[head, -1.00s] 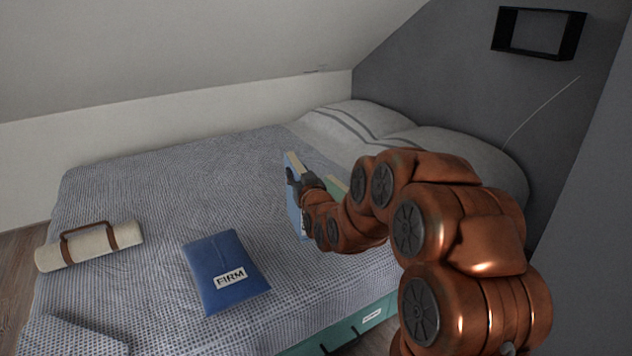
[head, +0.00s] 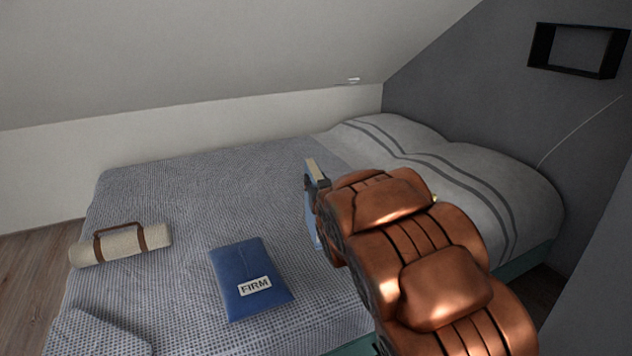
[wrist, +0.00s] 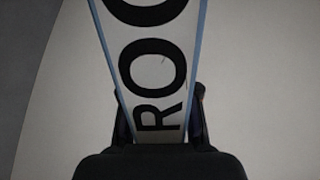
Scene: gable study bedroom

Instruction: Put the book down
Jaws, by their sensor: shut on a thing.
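The book (head: 311,218) is light blue with pale page edges. It is held upright above the bed in the head view, partly hidden behind my arm. In the wrist view the book (wrist: 150,62) shows a white spine with large black letters, of which "ROO" can be read. My gripper (wrist: 158,122) is shut on the lower end of the spine, one dark finger on each side. In the head view my gripper (head: 318,182) is mostly hidden by the book and my arm. I cannot tell whether the book touches the bed (head: 190,205).
A blue folder-like item marked "FIRM" (head: 245,265) lies on the bed, left of the book. A rolled beige blanket with brown straps (head: 125,243) lies farther left. Pillows (head: 460,180) are at the right. The bed's middle is clear. A dark wall shelf (head: 578,50) hangs upper right.

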